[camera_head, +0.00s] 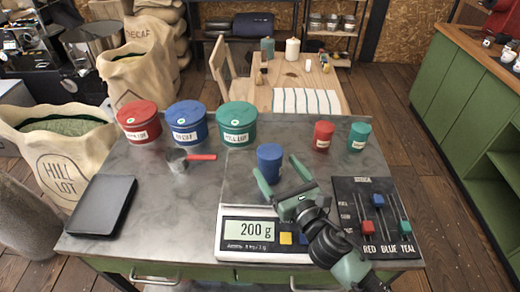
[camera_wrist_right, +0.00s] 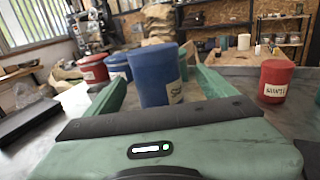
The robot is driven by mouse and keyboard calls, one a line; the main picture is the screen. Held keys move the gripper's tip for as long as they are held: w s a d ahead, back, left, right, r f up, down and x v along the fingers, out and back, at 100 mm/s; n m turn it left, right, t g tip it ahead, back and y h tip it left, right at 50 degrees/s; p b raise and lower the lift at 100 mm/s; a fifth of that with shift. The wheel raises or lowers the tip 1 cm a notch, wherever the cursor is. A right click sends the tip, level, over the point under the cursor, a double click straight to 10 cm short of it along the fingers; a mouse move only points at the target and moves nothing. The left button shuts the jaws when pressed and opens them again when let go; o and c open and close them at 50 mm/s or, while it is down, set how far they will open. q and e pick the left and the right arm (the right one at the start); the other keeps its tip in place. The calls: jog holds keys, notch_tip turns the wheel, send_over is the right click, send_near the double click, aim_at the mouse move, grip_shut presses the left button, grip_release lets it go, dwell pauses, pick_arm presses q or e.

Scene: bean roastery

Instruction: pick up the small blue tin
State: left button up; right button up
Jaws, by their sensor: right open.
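The small blue tin (camera_head: 270,164) stands upright, apparently on the metal pan of the scale (camera_head: 236,188), whose display reads 200 g. My right gripper (camera_head: 280,174) comes in from the lower right, open, with its fingertips at the near side of the tin. In the right wrist view the small blue tin (camera_wrist_right: 155,78) shows between the two spread green fingers, with a gap on each side. Its label is partly turned away. My left gripper is not in view.
A small red tin (camera_head: 323,135) and small teal tin (camera_head: 359,136) stand to the right. Large red (camera_head: 139,122), blue (camera_head: 187,122) and teal (camera_head: 237,123) tins stand behind left, near a scoop (camera_head: 178,161). A slider panel (camera_head: 374,218) lies at right. The left-front counter is clear beside a black tray (camera_head: 102,206).

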aim_at(276, 167)
jog(key=shift+w+a+r, duration=0.1)
jog(key=shift+w+a, duration=0.1)
jog(key=shift+w, duration=0.15)
jog(key=shift+w+r, duration=0.1)
jog(key=shift+r, duration=0.1)
jog(key=shift+w+a+r+p, duration=0.3)
jog(key=shift+w+a+p, duration=0.4)
jog(key=shift+w, duration=0.25)
jog(key=x, duration=0.2)
jog(key=shift+w+a+f, duration=0.1)
jog(key=shift+w+a, duration=0.15)
jog(key=shift+w, duration=0.05)
jog(key=shift+w+a, duration=0.15)
jog(key=shift+w, duration=0.2)
jog(key=c, duration=0.9)
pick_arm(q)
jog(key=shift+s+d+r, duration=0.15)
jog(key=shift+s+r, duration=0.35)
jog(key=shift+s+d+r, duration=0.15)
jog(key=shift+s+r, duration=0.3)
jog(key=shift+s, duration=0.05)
pick_arm(e)
jog(key=c, duration=0.9)
jog(key=shift+c, duration=0.2)
